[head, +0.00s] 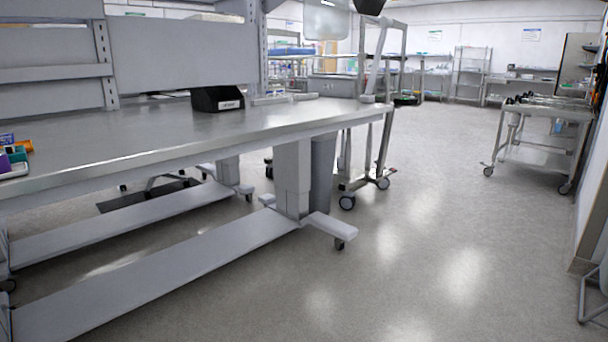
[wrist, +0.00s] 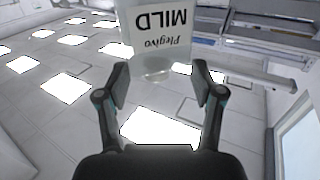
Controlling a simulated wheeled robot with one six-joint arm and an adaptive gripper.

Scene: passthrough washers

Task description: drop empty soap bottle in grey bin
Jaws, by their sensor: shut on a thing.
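A pale bottle (wrist: 155,50) with a printed label reading "Plegivo MILD" shows upside down at the top of the wrist view. Its upper part is cut off by the frame edge. My gripper (wrist: 161,78) is shut on this bottle, with one finger on each side of its near end. Ceiling lights show behind it. In the head view, a tall dark grey bin (head: 322,172) seems to stand on the floor behind the table leg, partly hidden by it. Its opening is hidden under the table. I cannot make out my gripper in the head view.
A long steel table (head: 180,135) fills the left, with a black box (head: 217,99) on it. A wheeled frame (head: 365,180) stands beyond its right end. A cart (head: 540,140) stands at the right. The floor (head: 430,240) between is clear.

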